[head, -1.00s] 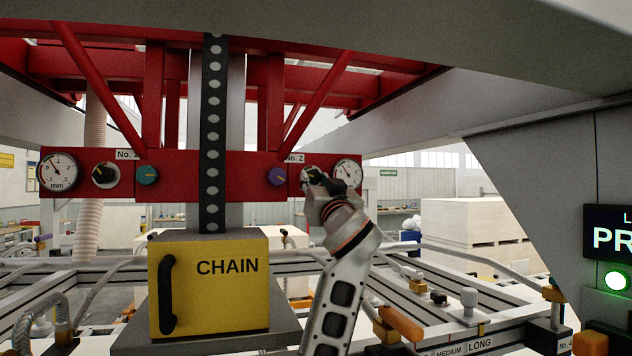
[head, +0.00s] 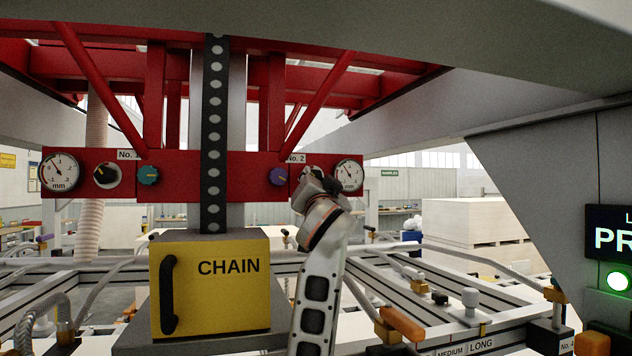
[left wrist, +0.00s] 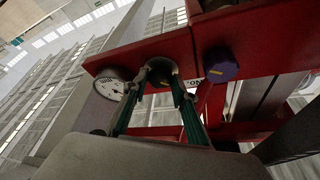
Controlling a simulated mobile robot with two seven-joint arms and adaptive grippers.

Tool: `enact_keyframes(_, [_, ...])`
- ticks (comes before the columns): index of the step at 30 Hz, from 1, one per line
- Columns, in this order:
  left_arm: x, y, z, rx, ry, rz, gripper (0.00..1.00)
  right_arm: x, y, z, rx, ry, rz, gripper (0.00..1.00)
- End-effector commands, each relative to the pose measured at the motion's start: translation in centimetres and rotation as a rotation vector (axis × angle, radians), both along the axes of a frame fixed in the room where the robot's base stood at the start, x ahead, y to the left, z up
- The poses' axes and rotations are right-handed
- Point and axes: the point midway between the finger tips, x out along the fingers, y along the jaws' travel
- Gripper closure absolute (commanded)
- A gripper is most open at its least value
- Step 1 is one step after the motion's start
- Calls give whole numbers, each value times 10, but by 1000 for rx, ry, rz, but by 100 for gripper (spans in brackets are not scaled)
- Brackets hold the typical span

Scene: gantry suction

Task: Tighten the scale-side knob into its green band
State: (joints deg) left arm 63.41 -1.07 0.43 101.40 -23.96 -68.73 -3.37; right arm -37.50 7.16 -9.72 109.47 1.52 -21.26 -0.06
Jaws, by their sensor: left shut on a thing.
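A red beam (head: 190,160) carries two stations. At No. 2, on the right, a dark knob sits between a purple knob (head: 278,176) and a white dial (head: 349,175). My left gripper (head: 312,178) is at this dark knob and hides most of it in the head view. In the left wrist view, my two green-edged fingers (left wrist: 159,80) are shut around the dark knob (left wrist: 161,66), with the dial (left wrist: 113,83) to its left and the purple knob (left wrist: 221,65) to its right. The dial's needle and any green band are too small to read. My right gripper is not in view.
At No. 1, a dial (head: 59,172), a black knob (head: 106,175) and a teal knob (head: 149,175) sit on the same beam. A yellow CHAIN box (head: 210,300) stands below, under a dark chain strip (head: 214,130). Rails and clamps fill the lower right.

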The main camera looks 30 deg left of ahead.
Motion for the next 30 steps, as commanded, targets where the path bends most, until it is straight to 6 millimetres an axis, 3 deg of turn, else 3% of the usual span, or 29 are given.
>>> enact_keyframes(9, [0,0,-1,4,6,1,94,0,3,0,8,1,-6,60])
enact_keyframes(10, [0,0,-1,4,5,1,66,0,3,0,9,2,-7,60])
enact_keyframes(22, [-3,-3,-1,3,3,-1,66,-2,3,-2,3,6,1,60])
enact_keyframes(30, [-34,-27,-16,1,2,-3,66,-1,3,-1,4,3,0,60])
